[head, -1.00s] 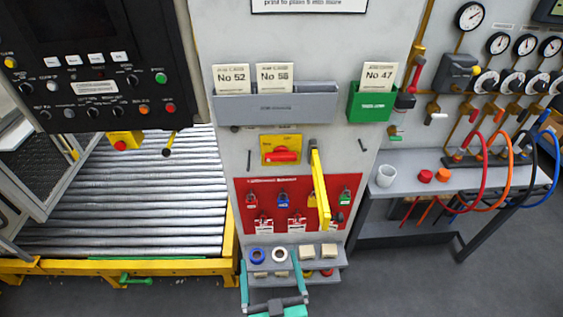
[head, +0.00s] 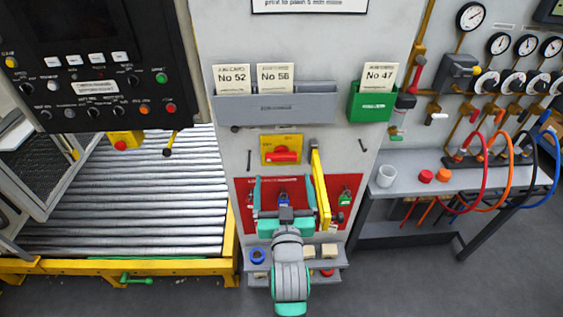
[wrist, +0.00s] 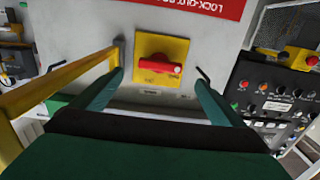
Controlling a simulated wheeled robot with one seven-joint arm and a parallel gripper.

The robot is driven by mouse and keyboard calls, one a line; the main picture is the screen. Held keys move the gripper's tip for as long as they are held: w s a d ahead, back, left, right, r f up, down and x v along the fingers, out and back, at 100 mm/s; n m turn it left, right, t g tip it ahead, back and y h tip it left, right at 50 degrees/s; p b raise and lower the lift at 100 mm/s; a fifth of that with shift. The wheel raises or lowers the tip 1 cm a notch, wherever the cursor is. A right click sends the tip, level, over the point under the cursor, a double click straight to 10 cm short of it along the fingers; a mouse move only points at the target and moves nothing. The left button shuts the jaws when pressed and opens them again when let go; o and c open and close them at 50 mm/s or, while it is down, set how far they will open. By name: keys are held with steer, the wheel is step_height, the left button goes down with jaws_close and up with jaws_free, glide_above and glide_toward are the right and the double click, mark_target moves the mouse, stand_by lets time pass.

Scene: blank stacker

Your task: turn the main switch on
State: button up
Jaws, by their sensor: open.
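The main switch is a red handle (head: 283,156) on a yellow plate (head: 270,139) on the grey cabinet front. Its handle lies horizontal. In the wrist view the red handle (wrist: 158,68) shows between my two fingers, with the yellow plate (wrist: 162,46) around it. My gripper (head: 283,180) is open and empty, in front of the red lockout board and just below the switch in the head view. The wrist view also shows my gripper (wrist: 160,78) with its fingers spread either side of the plate, apart from the handle.
A yellow bar (head: 320,188) juts out just right of the switch; it runs close by my finger in the wrist view (wrist: 55,85). A small dark hook (head: 249,160) is left of the switch. The red board (head: 352,183) with padlocks and a small shelf (head: 340,258) are below.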

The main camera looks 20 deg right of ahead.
mark_target(281, 160)
steer(key=x, duration=0.8)
steer(key=shift+w+d, duration=0.1)
steer(key=shift+w, duration=0.25)
steer(key=c, duration=1)
